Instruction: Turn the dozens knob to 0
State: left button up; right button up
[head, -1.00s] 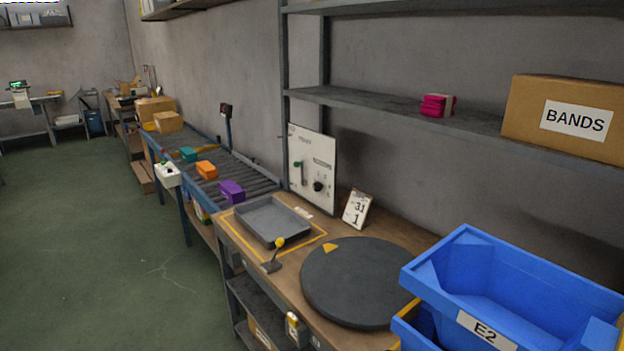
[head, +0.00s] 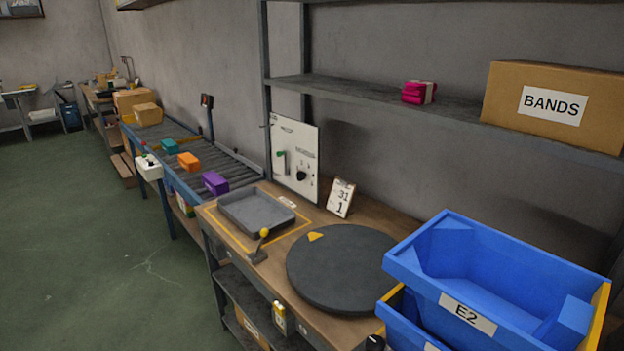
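A white panel (head: 308,138) stands upright at the back of the workbench, against the wall. A round black knob (head: 301,175) sits on its lower right part, with small marks around it. The panel's lettering and the knob's exact setting are too small to read. Neither of my grippers is clearly in view. A small dark piece shows at the bottom edge, and I cannot tell what it is.
The workbench holds a grey tray (head: 257,212), a yellow-balled lever (head: 264,233), a dark round turntable (head: 340,268) and a card (head: 341,197) reading 31 and 1. Blue bins (head: 410,262) fill the right front. A roller conveyor (head: 238,165) runs left. A shelf (head: 365,91) overhangs the bench.

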aim_at(300, 176)
jog(key=i+j+z, duration=0.2)
jog(key=j+z, duration=0.15)
jog(key=i+j+z, duration=0.15)
jog(key=j+z, duration=0.25)
jog(key=i+j+z, duration=0.1)
jog(key=j, duration=0.45)
jog(key=i+j, duration=0.2)
jog(key=j, duration=0.35)
jog(key=i+j+z, duration=0.15)
jog(key=j, duration=0.4)
jog(key=i+j+z, duration=0.1)
jog(key=j, duration=0.45)
jog(key=i+j+z, duration=0.1)
jog(key=j, duration=0.5)
